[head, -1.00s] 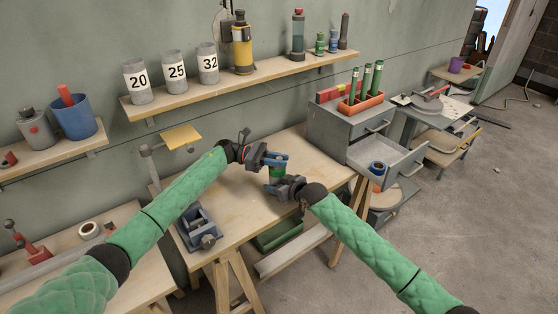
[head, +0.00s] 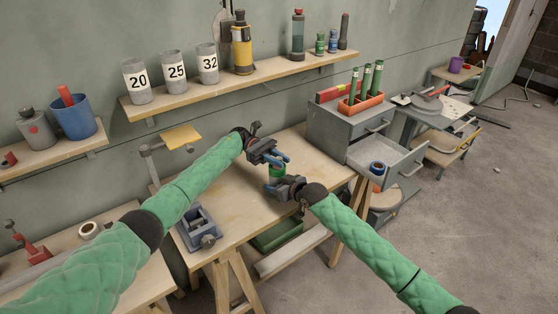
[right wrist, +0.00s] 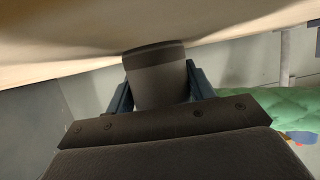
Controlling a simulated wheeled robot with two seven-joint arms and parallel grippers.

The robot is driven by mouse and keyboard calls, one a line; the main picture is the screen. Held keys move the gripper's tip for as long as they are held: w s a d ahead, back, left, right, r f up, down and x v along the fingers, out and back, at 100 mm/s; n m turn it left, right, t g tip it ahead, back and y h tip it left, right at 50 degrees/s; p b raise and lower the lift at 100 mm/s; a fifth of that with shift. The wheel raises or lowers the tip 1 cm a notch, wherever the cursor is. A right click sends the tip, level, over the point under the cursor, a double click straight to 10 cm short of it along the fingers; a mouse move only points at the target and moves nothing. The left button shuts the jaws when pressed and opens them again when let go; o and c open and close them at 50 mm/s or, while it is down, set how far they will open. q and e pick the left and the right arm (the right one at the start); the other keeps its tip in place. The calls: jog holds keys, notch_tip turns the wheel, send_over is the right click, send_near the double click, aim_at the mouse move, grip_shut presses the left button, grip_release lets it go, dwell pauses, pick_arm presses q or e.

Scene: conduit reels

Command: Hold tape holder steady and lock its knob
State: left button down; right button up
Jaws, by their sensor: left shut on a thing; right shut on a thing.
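In the right wrist view the held part is a dark cylinder (right wrist: 158,78) between the two fingers. My left gripper (head: 283,159) is at the top of the holder, shut on what seems to be its knob. The knob itself is hidden by the fingers.
The wooden workbench (head: 238,205) is mostly clear around the grippers. A grey vise-like tool (head: 200,230) sits at its left front. A grey drawer cabinet (head: 340,128) with an open drawer stands to the right. A shelf (head: 270,74) with numbered cups runs along the wall behind.

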pick_arm(q)
jog(key=shift+m+g+y, duration=0.4)
jog(key=shift+g, duration=0.1)
jog(key=c, duration=1.3)
grip_release()
jog(key=shift+f+t, duration=0.1)
jog(key=shift+t, duration=0.2)
